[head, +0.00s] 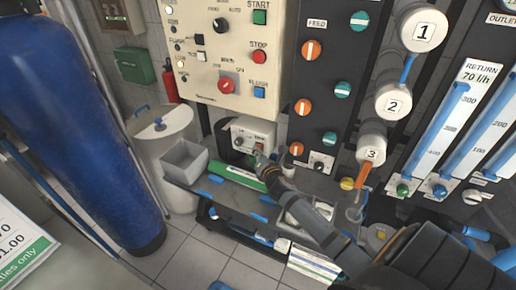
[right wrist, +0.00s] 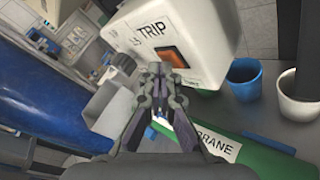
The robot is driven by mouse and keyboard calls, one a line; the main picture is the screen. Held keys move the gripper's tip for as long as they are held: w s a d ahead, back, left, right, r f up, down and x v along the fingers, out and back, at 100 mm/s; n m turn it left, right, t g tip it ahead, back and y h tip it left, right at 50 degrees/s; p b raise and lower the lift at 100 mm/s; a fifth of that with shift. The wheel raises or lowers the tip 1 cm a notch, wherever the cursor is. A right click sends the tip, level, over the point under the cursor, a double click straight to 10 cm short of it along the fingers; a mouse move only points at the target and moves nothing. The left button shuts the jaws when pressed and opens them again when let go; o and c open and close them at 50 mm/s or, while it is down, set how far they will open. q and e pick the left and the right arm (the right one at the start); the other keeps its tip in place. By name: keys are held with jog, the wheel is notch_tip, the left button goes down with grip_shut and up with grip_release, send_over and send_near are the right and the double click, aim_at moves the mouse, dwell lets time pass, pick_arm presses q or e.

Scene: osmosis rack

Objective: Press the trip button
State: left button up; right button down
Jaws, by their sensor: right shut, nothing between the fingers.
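A pale box (head: 252,131) with a dial and small labels stands on the shelf below the beige control panel. In the right wrist view the same box (right wrist: 206,25) is marked TRIP, and an orange trip button (right wrist: 170,56) sits in a dark frame on its face. My right gripper (head: 259,156) is in front of the box's lower part. In the right wrist view its closed, empty fingertips (right wrist: 163,73) overlap the lower edge of the button area. I cannot tell whether they touch it. My left gripper is not in view.
A green cylinder (head: 236,176) lies on the shelf under my right gripper. A grey open bin (head: 185,160) stands to the left. A blue cup (right wrist: 244,78) and a white cup (right wrist: 298,95) stand right of the box. The beige panel (head: 202,80) is above.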

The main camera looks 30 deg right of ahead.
jog(key=shift+s+a, duration=0.1)
jog(key=shift+s+a+p, duration=0.3)
jog(key=shift+s+a, duration=0.1)
jog(key=shift+a, duration=0.25)
jog(key=a, duration=0.1)
jog(key=s+a, duration=0.1)
jog(key=a, duration=0.1)
jog(key=s+a+p, duration=0.1)
jog(key=shift+s+a, duration=0.15)
jog(key=shift+s, duration=0.1)
dwell(0.8)
